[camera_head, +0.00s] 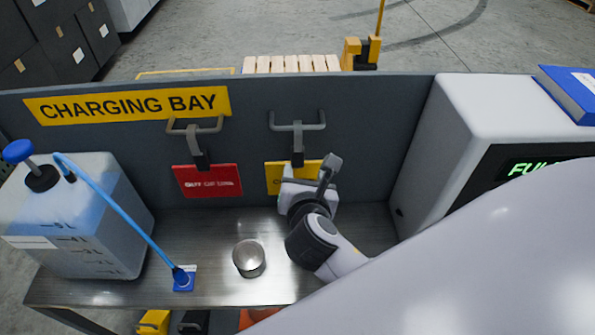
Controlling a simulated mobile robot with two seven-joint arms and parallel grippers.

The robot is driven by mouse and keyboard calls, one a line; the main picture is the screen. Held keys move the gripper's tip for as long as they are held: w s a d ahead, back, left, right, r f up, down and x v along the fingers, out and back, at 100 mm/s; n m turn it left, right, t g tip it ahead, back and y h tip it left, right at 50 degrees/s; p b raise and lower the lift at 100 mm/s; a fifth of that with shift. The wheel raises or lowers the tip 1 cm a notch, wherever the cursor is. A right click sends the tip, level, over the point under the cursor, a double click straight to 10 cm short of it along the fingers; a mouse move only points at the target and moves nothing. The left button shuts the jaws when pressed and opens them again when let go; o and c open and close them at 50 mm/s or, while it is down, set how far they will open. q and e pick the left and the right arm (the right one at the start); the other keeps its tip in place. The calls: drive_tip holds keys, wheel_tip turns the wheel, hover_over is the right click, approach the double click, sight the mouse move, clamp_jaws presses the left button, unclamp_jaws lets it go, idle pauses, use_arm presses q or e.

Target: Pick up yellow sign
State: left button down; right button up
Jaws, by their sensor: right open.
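The yellow sign (273,178) hangs by a grey strap from the right hook (297,127) on the grey back panel. Only its left edge, with the start of some dark lettering, and a strip along its top show. My right gripper (309,174) is in front of the sign and hides most of it. Its jaws are open; I cannot tell whether they touch the sign or have its edge between them. My left gripper is out of view.
A red sign (208,181) hangs left of the yellow one. A metal cup (248,258) stands on the steel bench (215,225). A liquid jug (75,220) with blue tube stands left; a white charger (455,125) bounds the right.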

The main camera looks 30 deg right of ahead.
sight(298, 158)
drive_tip(key=shift+w+a+r+n+t, duration=0.2)
drive_tip(key=shift+w+r+n, duration=0.15)
drive_tip(key=shift+n, duration=0.2)
drive_tip(key=shift+w+a+r+n+t, duration=0.2)
drive_tip(key=shift+w+r+n, duration=0.1)
drive_tip(key=shift+n, duration=0.25)
drive_tip(key=shift+w+d, duration=0.1)
drive_tip(key=shift+w, duration=0.15)
drive_tip(key=x, duration=0.6)
drive_tip(key=shift+w+d, duration=0.25)
drive_tip(key=shift+d, duration=0.05)
drive_tip(key=c, duration=1.1)
drive_tip(key=shift+r, duration=0.15)
